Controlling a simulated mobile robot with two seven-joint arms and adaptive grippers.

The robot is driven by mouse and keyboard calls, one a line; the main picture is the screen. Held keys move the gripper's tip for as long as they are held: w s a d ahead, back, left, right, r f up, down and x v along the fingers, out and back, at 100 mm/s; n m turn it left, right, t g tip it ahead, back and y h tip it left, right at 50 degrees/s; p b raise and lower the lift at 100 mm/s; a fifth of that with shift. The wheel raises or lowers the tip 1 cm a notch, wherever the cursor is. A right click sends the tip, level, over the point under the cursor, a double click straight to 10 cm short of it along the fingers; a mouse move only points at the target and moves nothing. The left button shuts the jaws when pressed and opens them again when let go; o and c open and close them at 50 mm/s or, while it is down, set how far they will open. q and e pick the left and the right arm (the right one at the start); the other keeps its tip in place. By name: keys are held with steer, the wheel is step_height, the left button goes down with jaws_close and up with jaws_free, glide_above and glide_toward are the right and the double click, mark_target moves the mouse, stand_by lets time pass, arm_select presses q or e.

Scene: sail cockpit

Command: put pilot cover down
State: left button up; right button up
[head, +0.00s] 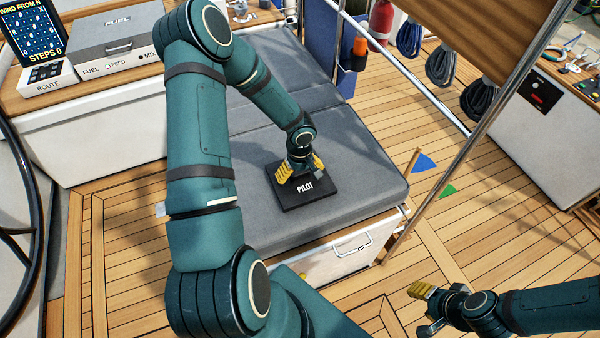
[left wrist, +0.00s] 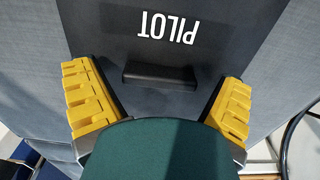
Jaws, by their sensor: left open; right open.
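The pilot cover (head: 306,195) is a dark flat panel with white PILOT lettering. It lies on the grey cushion (head: 350,160) of the bench, near its front edge. My left gripper (head: 300,174) is over the cover with its yellow fingers apart. In the left wrist view the cover (left wrist: 200,50) shows a black raised handle (left wrist: 160,75), which lies between the open fingers and looks clear of both. Whether the fingertips touch the cover, I cannot tell. My right gripper (head: 424,308) is open and empty over the deck at lower right.
A console with a FUEL panel (head: 115,35) and a ROUTE screen (head: 35,35) stands at upper left. A steering wheel (head: 28,210) is at the left edge. A metal pole (head: 470,125) rises right of the bench. Coiled ropes (head: 440,65) hang behind. The wooden deck (head: 480,210) is mostly clear.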

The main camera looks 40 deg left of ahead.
arm_select(q)
steer(key=shift+r, duration=0.15)
step_height(320, 180, up, 12)
steer(key=p, duration=0.2)
steer(key=shift+p, duration=0.4)
steer(key=s+d+f+m+h, duration=0.1)
steer(key=s+d+f+m, duration=0.1)
steer(key=d, duration=0.6)
steer(key=s+d+f+m+t+h, duration=0.1)
steer(key=s+d+f+m, duration=0.2)
steer(key=d, duration=0.6)
steer(key=s+d+f+m+h, duration=0.1)
steer(key=s+d+f+m, duration=0.2)
steer(key=d, duration=0.6)
steer(key=shift+s+f+m+t+h, duration=0.2)
steer(key=shift+f+m+t+h, duration=0.3)
steer(key=shift+m, duration=0.9)
steer(key=shift+f, duration=0.1)
